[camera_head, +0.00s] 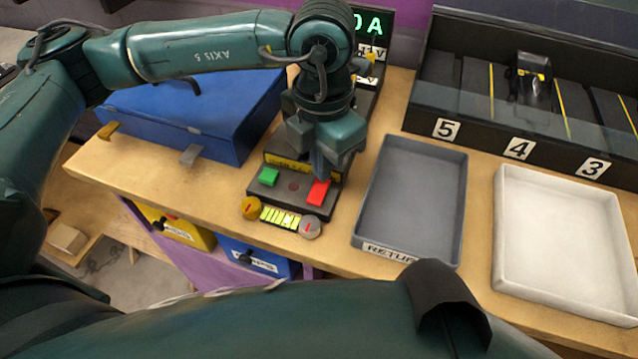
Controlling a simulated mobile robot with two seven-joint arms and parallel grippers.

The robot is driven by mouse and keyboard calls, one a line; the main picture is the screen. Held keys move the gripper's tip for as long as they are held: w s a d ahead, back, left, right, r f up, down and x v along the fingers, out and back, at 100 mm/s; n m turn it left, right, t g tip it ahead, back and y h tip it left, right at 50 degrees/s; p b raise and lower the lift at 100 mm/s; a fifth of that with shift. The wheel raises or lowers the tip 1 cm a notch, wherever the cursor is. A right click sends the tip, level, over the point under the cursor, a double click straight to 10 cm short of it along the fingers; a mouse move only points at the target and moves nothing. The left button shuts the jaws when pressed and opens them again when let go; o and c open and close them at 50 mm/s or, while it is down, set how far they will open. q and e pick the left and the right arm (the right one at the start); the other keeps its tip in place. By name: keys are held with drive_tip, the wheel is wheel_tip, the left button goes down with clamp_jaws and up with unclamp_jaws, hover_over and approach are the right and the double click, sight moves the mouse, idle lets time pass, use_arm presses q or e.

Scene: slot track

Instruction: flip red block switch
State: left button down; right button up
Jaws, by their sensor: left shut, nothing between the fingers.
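The red block switch (318,193) is on the right side of a dark control box (293,207) on the wooden bench. The gripper hides the back part of the box. My right gripper is not in view; a green arm of mine crosses the bottom of the picture.
A blue case (200,110) is on the left. A grey tray (459,215) labelled RETURN and a white tray (501,235) are on the right. A black slotted rack (480,140) numbered 5, 4, 3 stands behind them. A display (372,22) stands behind my left arm.

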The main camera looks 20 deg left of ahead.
use_arm(q)
drive_tip(key=shift+f+b, duration=1.1)
drive_tip(key=shift+b, duration=0.05)
idle(0.6)
drive_tip(key=shift+r, duration=0.2)
drive_tip(key=shift+r+p, duration=1.7)
drive_tip(key=shift+r, duration=1.7)
